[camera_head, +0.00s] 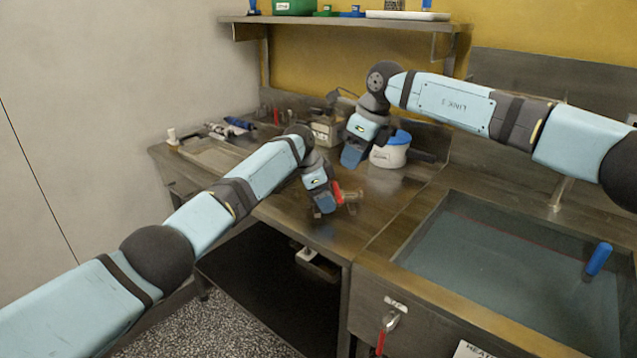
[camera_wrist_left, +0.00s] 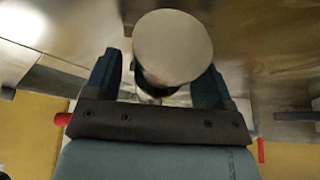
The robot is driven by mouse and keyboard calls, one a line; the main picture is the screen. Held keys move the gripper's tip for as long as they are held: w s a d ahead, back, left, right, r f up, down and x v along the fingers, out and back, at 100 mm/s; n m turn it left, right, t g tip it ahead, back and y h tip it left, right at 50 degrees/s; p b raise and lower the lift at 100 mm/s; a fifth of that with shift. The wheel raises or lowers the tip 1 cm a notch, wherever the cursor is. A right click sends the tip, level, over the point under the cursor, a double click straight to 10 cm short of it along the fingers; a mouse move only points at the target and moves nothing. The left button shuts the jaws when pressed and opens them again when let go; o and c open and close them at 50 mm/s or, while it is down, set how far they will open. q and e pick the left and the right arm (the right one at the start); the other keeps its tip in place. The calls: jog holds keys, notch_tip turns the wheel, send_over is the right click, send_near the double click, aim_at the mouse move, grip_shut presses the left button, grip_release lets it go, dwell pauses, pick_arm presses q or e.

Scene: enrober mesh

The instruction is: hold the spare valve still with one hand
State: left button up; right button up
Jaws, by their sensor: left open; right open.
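The spare valve (camera_head: 352,196), a small brass-coloured metal piece with a red part, sits on the steel bench near its front edge. My left gripper (camera_head: 325,207) is at the valve's left side and partly hides it. In the left wrist view the valve (camera_wrist_left: 172,45) shows as a round metal disc on a narrower body. The two dark blue fingers of the left gripper (camera_wrist_left: 160,78) stand apart on either side of it. I cannot tell whether they touch it. My right gripper (camera_head: 352,157) is open above the bench, beside the white tub, and holds nothing that I can see.
The white tub (camera_head: 391,153) with a blue lid stands behind the valve. A sink basin (camera_head: 480,250) with a blue-handled item (camera_head: 599,259) is at the right. Tools and a tray (camera_head: 208,152) lie at the back left. A shelf (camera_head: 340,20) hangs above.

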pick_arm(q)
jog(key=shift+d+f, duration=0.15)
jog(key=shift+f, duration=0.25)
jog(key=shift+c, duration=0.2)
jog(key=c, duration=1.3)
